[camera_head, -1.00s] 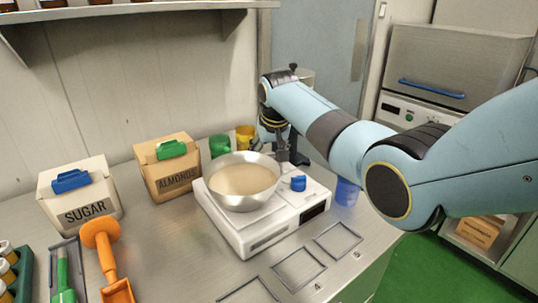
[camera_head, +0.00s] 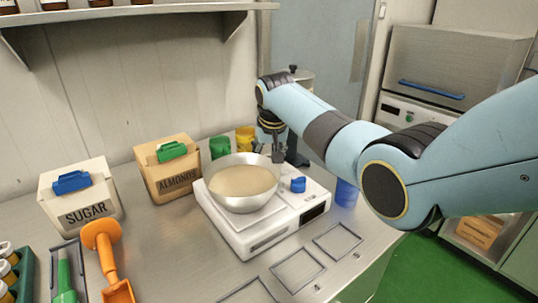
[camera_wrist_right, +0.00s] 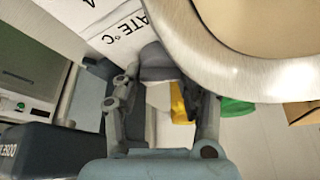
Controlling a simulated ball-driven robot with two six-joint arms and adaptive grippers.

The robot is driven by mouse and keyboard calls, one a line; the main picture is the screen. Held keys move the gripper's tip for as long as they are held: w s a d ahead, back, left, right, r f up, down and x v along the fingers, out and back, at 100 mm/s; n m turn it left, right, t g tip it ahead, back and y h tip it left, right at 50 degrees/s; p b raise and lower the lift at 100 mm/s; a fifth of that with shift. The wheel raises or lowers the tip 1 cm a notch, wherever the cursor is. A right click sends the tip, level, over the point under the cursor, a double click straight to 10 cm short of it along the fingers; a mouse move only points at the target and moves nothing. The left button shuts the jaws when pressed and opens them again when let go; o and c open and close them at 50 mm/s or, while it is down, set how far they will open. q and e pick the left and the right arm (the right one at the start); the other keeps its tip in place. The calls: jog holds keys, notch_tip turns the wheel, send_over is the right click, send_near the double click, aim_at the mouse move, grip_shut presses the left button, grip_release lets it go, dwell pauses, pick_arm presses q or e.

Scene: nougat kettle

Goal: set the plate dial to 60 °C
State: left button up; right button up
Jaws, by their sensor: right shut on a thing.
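The white hot plate (camera_head: 262,238) stands on the steel bench with a metal bowl (camera_head: 243,200) of pale mass on it. In the right wrist view, the grey plate dial (camera_wrist_right: 158,65) sits beside a white panel lettered "ATE °C" (camera_wrist_right: 125,38). My right gripper (camera_wrist_right: 160,88) is shut on this dial, one finger on each side. In the head view my right gripper (camera_head: 278,155) is behind the bowl's right rim, which partly hides it. The dial's pointer and scale marks cannot be read. My left gripper is not in view.
The bowl's rim (camera_wrist_right: 215,70) is close beside my right gripper. Green (camera_head: 220,146) and yellow (camera_head: 245,139) cups stand behind the bowl, a blue cup (camera_head: 346,193) right of the plate. Almonds (camera_head: 172,180) and sugar (camera_head: 83,212) bins stand left. Empty frames (camera_head: 338,241) lie in front.

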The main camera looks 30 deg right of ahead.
jog(key=shift+a+m, duration=0.1)
jog(key=shift+m, duration=0.5)
jog(key=shift+w+m+g+h+p, duration=0.1)
jog(key=shift+m+g+h+p, duration=0.3)
jog(key=shift+m, duration=0.5)
jog(key=shift+m+h+b, duration=0.4)
jog(key=shift+m, duration=0.6)
jog(key=shift+f+m+g+h+b, duration=0.1)
jog(key=shift+m+g+h+b, duration=0.2)
jog(key=shift+m+b, duration=0.35)
jog(key=m+g+b, duration=0.1)
jog(key=m+b, duration=0.2)
jog(key=b, duration=0.1)
jog(key=m+g+b, duration=0.1)
jog(key=m+b, duration=0.2)
jog(key=b, duration=0.2)
jog(key=m+g+h+b, duration=0.1)
jog(key=m+b, duration=0.3)
jog(key=shift+w+f+g, duration=0.15)
jog(key=shift+w+g, duration=0.05)
jog(key=shift+g, duration=0.1)
jog(key=shift+m+b, duration=0.35)
jog(key=shift+b, duration=0.5)
jog(key=shift+r, duration=0.2)
